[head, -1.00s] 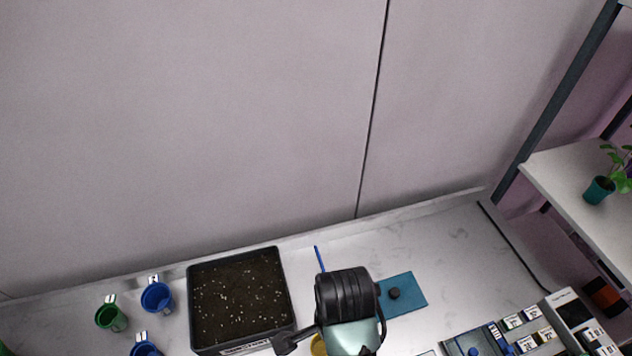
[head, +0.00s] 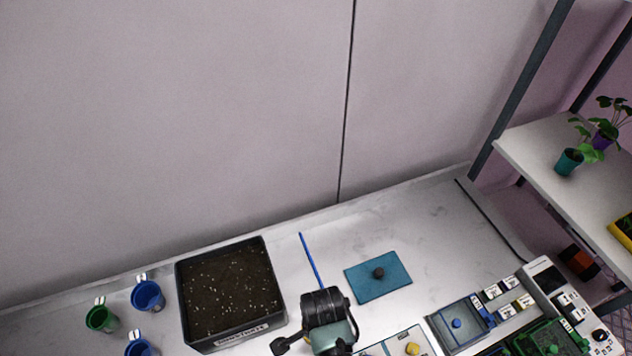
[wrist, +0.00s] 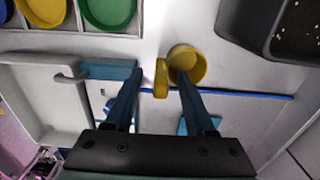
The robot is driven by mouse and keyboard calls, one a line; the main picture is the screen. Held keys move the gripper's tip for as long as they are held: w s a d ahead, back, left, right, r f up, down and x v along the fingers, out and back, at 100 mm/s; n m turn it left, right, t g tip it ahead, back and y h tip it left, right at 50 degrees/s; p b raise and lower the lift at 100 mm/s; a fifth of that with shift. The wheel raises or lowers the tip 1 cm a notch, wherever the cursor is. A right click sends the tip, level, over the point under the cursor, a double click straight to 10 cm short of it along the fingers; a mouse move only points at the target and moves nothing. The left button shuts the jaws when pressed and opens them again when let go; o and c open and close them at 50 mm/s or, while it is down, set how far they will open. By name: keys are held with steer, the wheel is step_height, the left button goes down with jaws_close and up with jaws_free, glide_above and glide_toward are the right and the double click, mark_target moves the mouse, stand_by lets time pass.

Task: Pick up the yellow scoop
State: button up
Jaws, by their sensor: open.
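The yellow scoop (wrist: 201,68) shows in the wrist view as a round cup with a short upright handle (wrist: 161,80) on its left. My gripper (wrist: 157,78) is open, with its two blue fingers pointing toward the scoop. In the picture the handle lies between the fingertips, and the right finger overlaps the cup's lower rim. I cannot tell whether either finger touches it. In the head view my wrist hides the fingers and most or all of the scoop.
A black soil tray (head: 180,311) stands left of my wrist, with blue (head: 147,296) and green (head: 101,318) cups beyond it. A thin blue rod (head: 311,260) lies behind my wrist. A teal plate with a dark knob (head: 365,290) and trays of equipment (head: 458,322) lie to the right.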

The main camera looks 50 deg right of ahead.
steer(key=shift+f, duration=0.6)
jaws_close()
stand_by(1.0)
